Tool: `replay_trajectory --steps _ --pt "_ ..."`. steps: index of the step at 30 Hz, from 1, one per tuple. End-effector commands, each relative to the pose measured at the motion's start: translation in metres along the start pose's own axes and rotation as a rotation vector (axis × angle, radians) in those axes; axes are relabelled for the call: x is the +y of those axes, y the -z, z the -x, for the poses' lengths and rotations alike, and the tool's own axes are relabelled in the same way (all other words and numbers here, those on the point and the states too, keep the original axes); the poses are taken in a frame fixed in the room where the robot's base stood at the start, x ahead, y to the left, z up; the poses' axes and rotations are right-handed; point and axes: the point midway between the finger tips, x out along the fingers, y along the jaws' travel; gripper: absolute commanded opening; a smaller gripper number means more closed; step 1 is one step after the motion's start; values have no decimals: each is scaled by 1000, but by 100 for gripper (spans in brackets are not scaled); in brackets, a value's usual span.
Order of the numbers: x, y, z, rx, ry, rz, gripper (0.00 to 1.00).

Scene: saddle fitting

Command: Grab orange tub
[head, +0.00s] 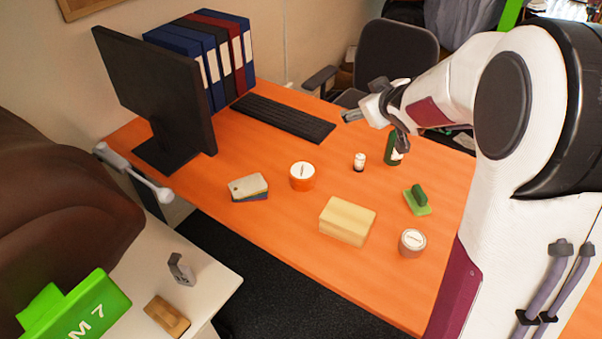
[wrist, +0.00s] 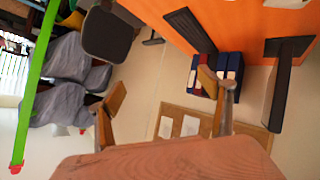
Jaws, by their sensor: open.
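The orange tub (head: 302,177) stands upright on the orange desk, near its middle, with a white lid on top. My gripper (head: 372,129) is open and empty, above the far right part of the desk, to the right of and beyond the tub and clearly apart from it. In the wrist view my gripper (wrist: 160,100) shows its two fingers spread wide, facing the wall, binders and chair. The tub does not show in the wrist view.
A stack of cards (head: 248,187) lies just left of the tub. A yellow block (head: 347,221), a pinkish tub (head: 412,243), a green stamp-like object (head: 417,201), a small bottle (head: 359,162) and a dark green bottle (head: 392,150) stand rightward. A keyboard (head: 283,117) and monitor (head: 155,90) are behind.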

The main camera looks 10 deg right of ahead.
Motion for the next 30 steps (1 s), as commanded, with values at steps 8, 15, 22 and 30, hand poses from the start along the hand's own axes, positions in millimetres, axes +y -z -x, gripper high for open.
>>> replay_trajectory --steps 8,15,22,30 --pt "-12 -14 -54 70 100 42 80" --pt "-31 -32 -92 131 209 64 80" --pt "-56 -58 -122 187 331 67 80" --pt "-91 -97 -144 248 493 48 80"
